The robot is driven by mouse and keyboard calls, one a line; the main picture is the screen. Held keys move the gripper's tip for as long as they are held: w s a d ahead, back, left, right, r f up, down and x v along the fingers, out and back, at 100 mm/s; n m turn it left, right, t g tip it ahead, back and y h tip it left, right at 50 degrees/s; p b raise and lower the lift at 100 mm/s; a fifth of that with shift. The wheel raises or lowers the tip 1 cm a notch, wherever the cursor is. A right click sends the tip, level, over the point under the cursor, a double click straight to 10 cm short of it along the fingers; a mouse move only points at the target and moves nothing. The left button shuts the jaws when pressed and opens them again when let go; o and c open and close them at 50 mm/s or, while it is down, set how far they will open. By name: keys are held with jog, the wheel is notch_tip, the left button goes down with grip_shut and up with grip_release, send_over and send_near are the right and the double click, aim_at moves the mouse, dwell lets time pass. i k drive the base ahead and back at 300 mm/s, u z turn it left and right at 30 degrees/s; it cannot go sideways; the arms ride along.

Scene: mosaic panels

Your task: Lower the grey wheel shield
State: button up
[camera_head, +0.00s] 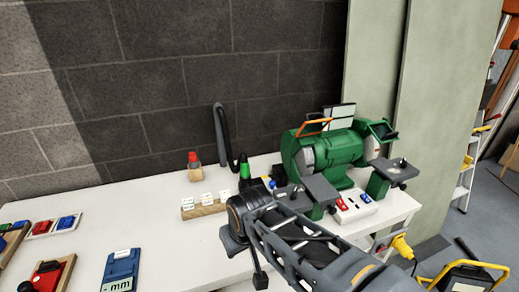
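A green bench grinder (335,153) stands at the back right of the white bench. An orange-framed shield (313,127) is raised above its left wheel (307,158). A green-framed shield (381,131) is raised at its right wheel (371,149). Both wheels look greyish, so I cannot tell which shield is the one named. My gripper (246,262) is at the end of my arm, over the bench in front and left of the grinder, apart from both shields. Its fingers are dark and partly hidden, and their opening is unclear.
Tool rests (319,189) jut out before the grinder. A power strip (354,207) lies in front. A grey hose (223,135), green-topped bottle (244,167), wooden switch block (205,206) and red-button block (194,168) stand left. A blue caliper (121,270) lies front left.

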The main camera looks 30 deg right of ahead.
aim_at(314, 128)
jog(key=u, duration=2)
jog(key=k, duration=1.1)
jog(key=z, duration=1.65)
